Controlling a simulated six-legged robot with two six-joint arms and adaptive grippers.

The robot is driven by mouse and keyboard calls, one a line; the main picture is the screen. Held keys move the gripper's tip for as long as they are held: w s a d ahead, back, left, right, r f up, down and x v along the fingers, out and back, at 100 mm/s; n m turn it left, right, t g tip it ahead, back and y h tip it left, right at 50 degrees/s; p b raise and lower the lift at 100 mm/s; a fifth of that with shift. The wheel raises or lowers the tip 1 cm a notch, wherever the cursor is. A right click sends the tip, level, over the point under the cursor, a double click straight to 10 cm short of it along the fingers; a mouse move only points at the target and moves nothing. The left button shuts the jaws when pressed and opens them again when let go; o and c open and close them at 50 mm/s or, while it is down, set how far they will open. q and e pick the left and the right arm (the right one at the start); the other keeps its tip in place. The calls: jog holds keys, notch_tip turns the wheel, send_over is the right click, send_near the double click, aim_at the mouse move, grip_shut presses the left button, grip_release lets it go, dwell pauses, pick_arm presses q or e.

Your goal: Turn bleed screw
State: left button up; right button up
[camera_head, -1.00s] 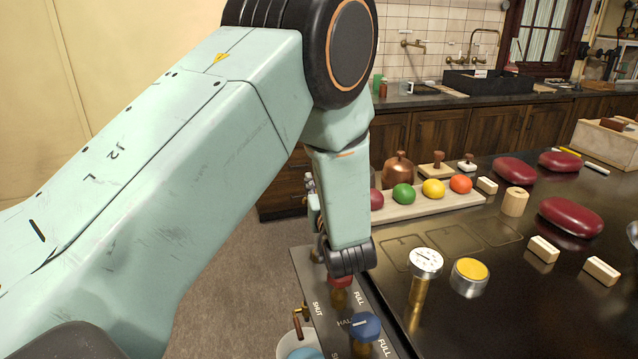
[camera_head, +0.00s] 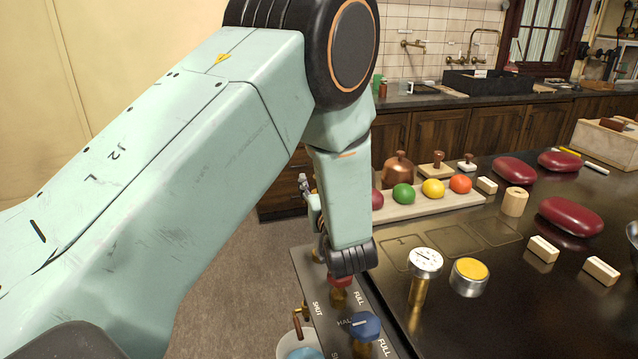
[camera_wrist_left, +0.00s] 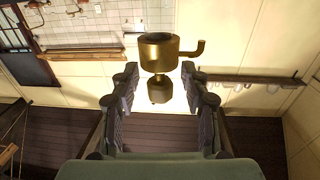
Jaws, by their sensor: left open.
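In the left wrist view, a brass fitting (camera_wrist_left: 158,52) with a round cup-like body and a side spout stands above a smaller faceted brass piece (camera_wrist_left: 158,92), which looks like the bleed screw. My left gripper (camera_wrist_left: 161,78) is open, with one finger on each side of this smaller piece. Gaps show on both sides, so the fingers look apart from it. My right gripper is in neither view.
Below my left wrist is a dark panel with a red knob (camera_head: 340,281) and a blue knob (camera_head: 365,327). A dial gauge (camera_head: 425,260) and a yellow-topped button (camera_head: 469,277) stand on the dark bench to the right. A fruit tray (camera_head: 450,200) lies behind.

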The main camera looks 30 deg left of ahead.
pick_arm(q)
notch_tip(320, 180, up, 10)
jog(key=shift+r, duration=0.1)
dwell(0.4)
jog(key=shift+s, duration=0.1)
dwell(0.4)
